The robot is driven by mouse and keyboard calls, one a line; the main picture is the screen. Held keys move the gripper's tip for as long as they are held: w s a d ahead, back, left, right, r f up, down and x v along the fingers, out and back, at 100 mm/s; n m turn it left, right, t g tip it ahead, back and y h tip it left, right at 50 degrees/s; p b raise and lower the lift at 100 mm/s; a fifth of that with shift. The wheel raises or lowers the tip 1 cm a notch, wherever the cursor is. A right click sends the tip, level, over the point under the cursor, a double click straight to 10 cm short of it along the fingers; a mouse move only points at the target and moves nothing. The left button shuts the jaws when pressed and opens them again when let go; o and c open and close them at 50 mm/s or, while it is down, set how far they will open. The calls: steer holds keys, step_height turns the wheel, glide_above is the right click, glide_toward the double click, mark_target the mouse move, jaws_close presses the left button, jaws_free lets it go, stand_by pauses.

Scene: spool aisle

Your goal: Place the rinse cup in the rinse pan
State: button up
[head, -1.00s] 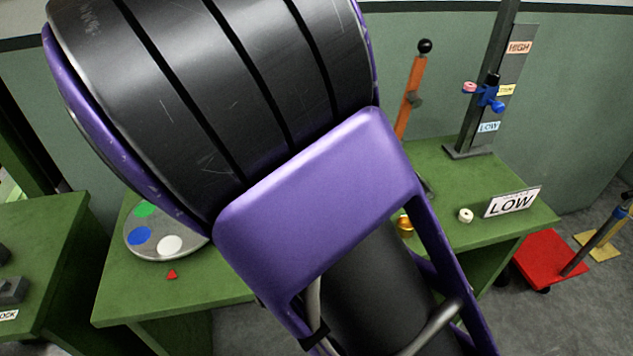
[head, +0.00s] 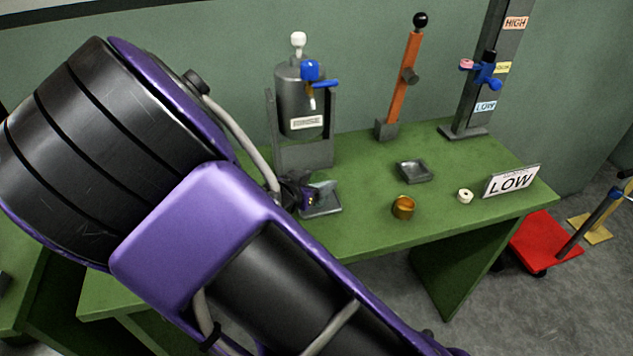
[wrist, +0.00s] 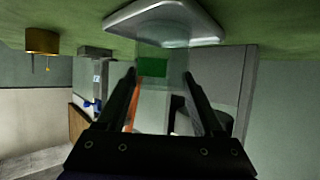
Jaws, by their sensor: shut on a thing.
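The rinse cup (wrist: 160,90) is clear and see-through, and it is held between my gripper's two fingers (wrist: 161,74) in the wrist view. My gripper (head: 303,193) is low over the table in the head view, with the cup (head: 323,187) showing faintly at its fingertips. The rinse pan (head: 326,210) is a shallow grey tray below the cup, in front of the tank. The pan (wrist: 165,12) also shows at the top of the upside-down wrist view, right against the cup's end. I cannot tell whether they touch.
The grey rinse tank (head: 300,105) with a blue tap stands just behind the pan.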

steer(key=o, duration=1.3)
steer(key=shift+o, duration=0.2)
steer(key=shift+r, duration=0.15)
steer(key=shift+s+a+r, duration=0.2)
steer(key=shift+s, duration=0.05)
steer(key=p+v, duration=0.3)
steer(key=v, duration=0.8)
steer(key=shift+s, duration=0.15)
